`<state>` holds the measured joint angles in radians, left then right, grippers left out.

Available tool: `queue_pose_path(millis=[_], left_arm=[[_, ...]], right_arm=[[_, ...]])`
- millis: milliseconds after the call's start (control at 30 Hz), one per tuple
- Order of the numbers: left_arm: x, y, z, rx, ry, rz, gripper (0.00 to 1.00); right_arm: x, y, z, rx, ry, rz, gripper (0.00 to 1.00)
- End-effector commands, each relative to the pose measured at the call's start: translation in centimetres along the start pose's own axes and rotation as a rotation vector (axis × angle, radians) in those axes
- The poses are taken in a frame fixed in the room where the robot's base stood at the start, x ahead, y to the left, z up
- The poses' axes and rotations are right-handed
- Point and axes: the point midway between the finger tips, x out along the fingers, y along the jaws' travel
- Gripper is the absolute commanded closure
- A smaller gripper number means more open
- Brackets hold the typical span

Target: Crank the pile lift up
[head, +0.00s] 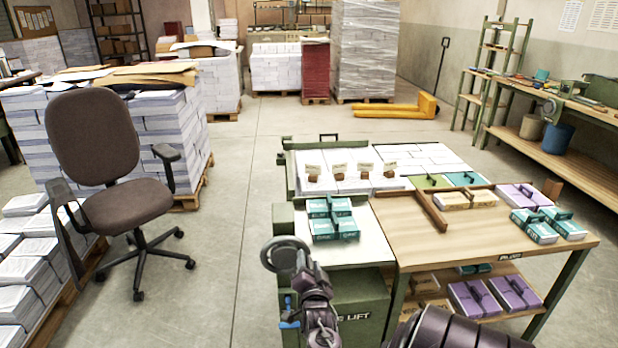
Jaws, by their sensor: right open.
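The pile lift is a green cabinet (362,300) with the word LIFT on its front, at the lower middle. A pale platform (372,247) on its top bears several teal packs (332,216) with dark straps. A grey round handwheel (270,250) sits at the lift's left front corner. My right gripper (301,266) is open, right beside the wheel in the picture, and overlaps its right side. I cannot tell whether it touches the wheel or is around its handle. The gripper and wrist hide part of the cabinet's front. My left gripper is out of view.
A wooden table (480,250) adjoins the lift on the right, bearing purple, tan and teal packs. White paper stacks (336,178) stand behind the lift. An office chair (110,165) and paper pallets are at left. The floor between chair and lift is clear.

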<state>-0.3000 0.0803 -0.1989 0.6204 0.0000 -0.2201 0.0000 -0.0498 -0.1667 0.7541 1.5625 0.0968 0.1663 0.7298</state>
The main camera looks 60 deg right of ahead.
Motion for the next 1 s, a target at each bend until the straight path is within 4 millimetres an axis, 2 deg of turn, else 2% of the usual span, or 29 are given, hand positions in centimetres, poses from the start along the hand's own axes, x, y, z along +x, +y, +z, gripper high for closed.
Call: queue_pose_path(millis=[600, 800, 1000], left_arm=[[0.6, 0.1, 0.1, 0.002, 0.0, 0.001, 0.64], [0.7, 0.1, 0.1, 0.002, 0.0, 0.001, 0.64], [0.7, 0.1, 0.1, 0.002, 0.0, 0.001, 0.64]], right_arm=[[0.0, -10.6, -10.3, 0.0, 0.003, -0.004, 0.56], [0.0, -12.5, -12.1, 0.0, 0.0, 0.0, 0.56], [-0.1, -13.1, -12.7, -0.001, -0.001, 0.001, 0.56]])
